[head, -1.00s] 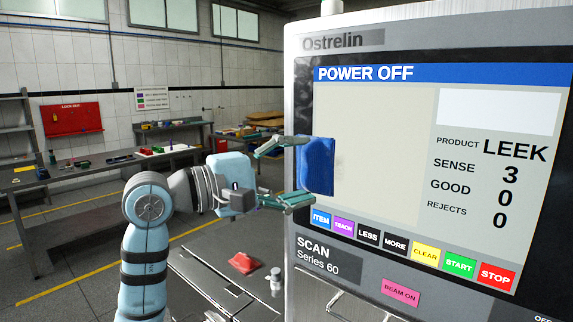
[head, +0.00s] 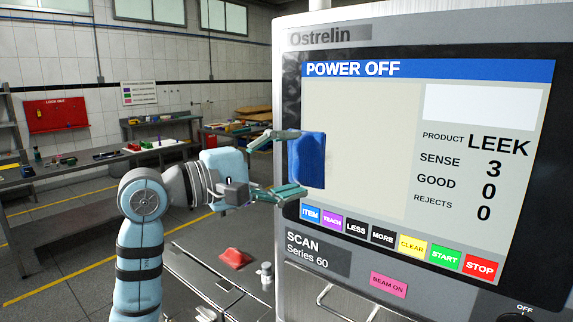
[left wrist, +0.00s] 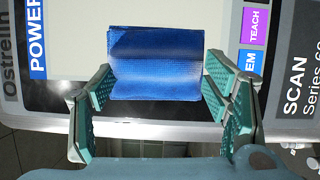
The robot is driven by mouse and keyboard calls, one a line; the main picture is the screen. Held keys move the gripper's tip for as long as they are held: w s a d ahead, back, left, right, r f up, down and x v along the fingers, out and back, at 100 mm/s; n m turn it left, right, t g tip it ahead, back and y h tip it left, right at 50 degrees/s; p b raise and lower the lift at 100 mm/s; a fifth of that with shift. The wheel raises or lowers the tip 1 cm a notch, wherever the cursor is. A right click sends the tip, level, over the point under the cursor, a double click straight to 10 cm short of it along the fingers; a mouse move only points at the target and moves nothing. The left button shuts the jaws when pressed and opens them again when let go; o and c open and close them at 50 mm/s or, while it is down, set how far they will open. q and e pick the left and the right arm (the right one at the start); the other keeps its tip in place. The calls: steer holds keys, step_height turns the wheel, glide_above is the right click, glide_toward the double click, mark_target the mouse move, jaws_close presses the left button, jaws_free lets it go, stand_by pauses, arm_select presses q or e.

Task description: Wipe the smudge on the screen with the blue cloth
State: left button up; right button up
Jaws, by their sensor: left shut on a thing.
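The blue cloth (head: 307,160) is held at the left edge of the screen (head: 365,150). My left gripper (head: 283,164) has its fingers around the cloth, shut on it. In the left wrist view the cloth (left wrist: 156,63) lies between the two green fingers (left wrist: 158,88), in front of the screen's left border. I cannot tell for sure whether the cloth touches the glass. The screen shows a blue "POWER OFF" bar and a beige area. No smudge shows clearly; the cloth may hide it. My right gripper is not in view.
Coloured buttons (head: 398,241) run along the screen's bottom, with a pink "BEAM ON" label (head: 388,285) below. A red cloth-like thing (head: 235,258) and a small metal cylinder (head: 265,275) sit on a metal surface below my arm. Workbenches (head: 90,165) stand behind at the left.

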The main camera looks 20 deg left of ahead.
mark_target(321, 166)
arm_select(q)
steer(key=shift+w+d+p, duration=0.3)
steer(key=shift+w, duration=0.35)
steer(key=d, duration=0.1)
steer(key=s+d, duration=0.1)
steer(key=d, duration=0.1)
steer(key=shift+s+d, duration=0.2)
steer(key=shift+s, duration=0.1)
steer(key=shift+d, duration=0.25)
steer(key=shift+w+a, duration=0.25)
steer(key=shift+a, duration=0.4)
steer(key=shift+w+a, duration=0.3)
steer(key=shift+a, duration=0.4)
steer(key=shift+w+a, duration=0.25)
steer(key=shift+a, duration=0.4)
steer(key=shift+s, duration=0.1)
